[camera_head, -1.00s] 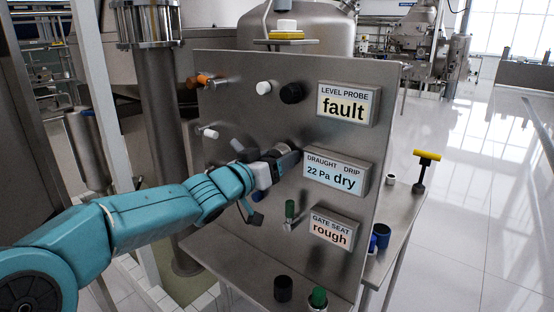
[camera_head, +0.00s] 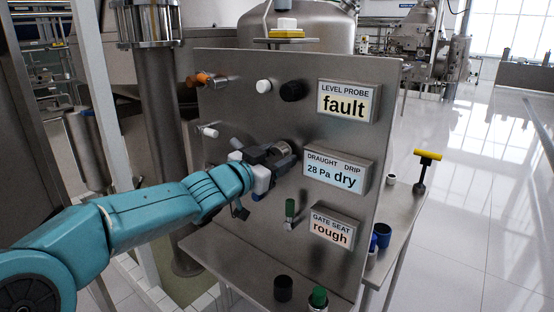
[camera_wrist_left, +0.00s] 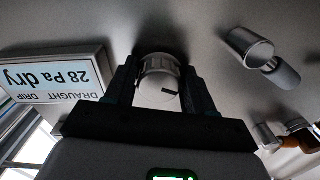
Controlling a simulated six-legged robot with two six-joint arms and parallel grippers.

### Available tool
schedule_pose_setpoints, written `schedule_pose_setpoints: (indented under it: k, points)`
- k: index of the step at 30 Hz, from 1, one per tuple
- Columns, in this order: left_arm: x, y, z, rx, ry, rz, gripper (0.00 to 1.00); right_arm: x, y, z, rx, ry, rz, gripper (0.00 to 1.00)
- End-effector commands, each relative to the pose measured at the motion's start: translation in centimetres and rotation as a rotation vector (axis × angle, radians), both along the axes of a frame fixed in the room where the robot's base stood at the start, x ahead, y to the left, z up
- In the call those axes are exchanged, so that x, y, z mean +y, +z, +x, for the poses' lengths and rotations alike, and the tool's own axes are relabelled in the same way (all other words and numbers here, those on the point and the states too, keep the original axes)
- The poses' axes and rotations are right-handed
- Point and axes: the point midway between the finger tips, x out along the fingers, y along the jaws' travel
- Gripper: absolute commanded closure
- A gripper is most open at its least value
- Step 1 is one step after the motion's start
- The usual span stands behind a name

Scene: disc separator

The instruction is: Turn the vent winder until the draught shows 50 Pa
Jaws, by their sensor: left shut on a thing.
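The vent winder (camera_head: 287,150), a round metal knob, sticks out of the upright steel panel, partly covered by my left gripper (camera_head: 276,160). In the left wrist view the winder (camera_wrist_left: 160,75) sits between the two dark fingers, which are shut on it. A dark mark shows on its pale face. The draught display (camera_head: 336,170), just right of the winder, reads 28 Pa, with "dry" under DRIP. It shows upside down in the left wrist view (camera_wrist_left: 50,78). My right gripper is in neither view.
A yellow-topped T-handle (camera_head: 427,156) stands at right.

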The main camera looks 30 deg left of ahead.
Motion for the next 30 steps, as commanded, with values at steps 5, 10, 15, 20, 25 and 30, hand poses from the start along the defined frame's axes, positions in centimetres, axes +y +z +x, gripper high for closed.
schedule_pose_setpoints:
  k: [5, 10, 15, 20, 25, 30]
  points:
    - [0.1, -0.2, 0.0, -0.011, 0.0, 0.166, 0.77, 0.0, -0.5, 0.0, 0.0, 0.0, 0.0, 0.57]
    - [0.1, -0.1, 0.0, -0.025, 0.0, 0.327, 0.77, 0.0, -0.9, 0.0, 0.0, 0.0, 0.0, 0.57]
    - [0.2, -0.1, 0.0, -0.036, 0.001, 0.488, 0.77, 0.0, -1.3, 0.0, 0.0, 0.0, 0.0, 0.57]
    - [0.2, -0.1, 0.0, -0.048, 0.001, 0.64, 0.77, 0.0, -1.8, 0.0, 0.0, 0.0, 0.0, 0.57]
    - [0.3, 0.0, 0.0, -0.061, 0.0, 0.801, 0.77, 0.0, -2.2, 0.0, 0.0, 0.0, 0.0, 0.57]
    - [0.3, 0.0, 0.0, -0.074, 0.0, 0.963, 0.77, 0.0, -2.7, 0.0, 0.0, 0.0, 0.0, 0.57]
